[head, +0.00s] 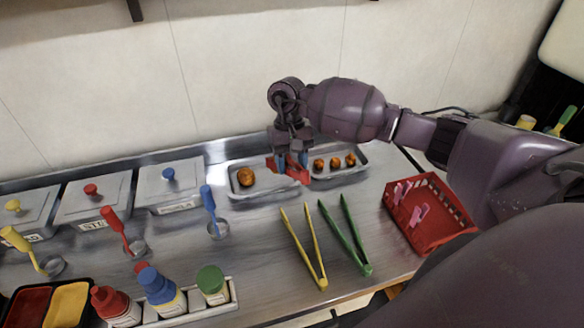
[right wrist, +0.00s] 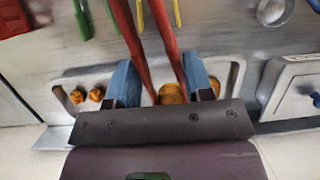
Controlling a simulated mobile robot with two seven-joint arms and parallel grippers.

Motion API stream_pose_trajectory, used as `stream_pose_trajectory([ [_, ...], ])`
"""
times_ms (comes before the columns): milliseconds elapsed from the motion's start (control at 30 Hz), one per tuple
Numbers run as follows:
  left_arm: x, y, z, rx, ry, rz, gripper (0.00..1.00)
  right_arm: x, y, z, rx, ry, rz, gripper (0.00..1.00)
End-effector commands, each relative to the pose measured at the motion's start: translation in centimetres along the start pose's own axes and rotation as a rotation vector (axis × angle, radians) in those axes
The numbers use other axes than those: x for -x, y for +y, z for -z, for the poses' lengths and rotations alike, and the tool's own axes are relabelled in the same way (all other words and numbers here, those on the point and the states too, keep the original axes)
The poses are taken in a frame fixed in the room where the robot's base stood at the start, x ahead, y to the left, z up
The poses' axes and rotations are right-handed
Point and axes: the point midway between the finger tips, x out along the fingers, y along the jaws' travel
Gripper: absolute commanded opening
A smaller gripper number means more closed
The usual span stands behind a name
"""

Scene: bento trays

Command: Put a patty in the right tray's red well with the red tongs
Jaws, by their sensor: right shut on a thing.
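My right gripper (head: 291,160) is shut on the red tongs (head: 296,175) above the two metal food trays at the back. In the right wrist view the red tongs (right wrist: 176,48) run between the gripper's blue fingers (right wrist: 160,62), with their two arms apart. A round brown patty (head: 246,177) lies in the left metal tray (head: 276,191). A brown patty (right wrist: 172,93) shows between the tong arms in the wrist view; contact cannot be told. A bento tray with a red well (head: 25,308) and a yellow well is cut off at lower left. My left gripper is not in view.
Several small brown pieces (head: 335,162) lie in the right metal tray. Yellow tongs (head: 310,250) and green tongs (head: 350,238) lie on the counter. A red basket (head: 440,228) stands right. Lidded containers, ladles and bottles (head: 162,290) fill the left side.

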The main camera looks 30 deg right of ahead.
Motion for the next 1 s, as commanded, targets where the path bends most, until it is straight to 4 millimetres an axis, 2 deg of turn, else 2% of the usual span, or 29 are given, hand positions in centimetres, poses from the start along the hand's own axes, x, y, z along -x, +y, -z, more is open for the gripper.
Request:
stream_pose_trajectory([
  [400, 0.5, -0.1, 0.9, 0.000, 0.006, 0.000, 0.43, 3.2, -0.1, -1.0, 0.001, 0.001, -0.001, 0.14],
  [833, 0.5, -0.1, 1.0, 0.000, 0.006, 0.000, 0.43, 3.7, -0.2, -1.1, 0.000, 0.000, -0.001, 0.14],
  [1000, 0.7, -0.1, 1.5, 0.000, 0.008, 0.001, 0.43, 5.2, -0.3, -1.6, 0.002, 0.002, 0.000, 0.14],
])
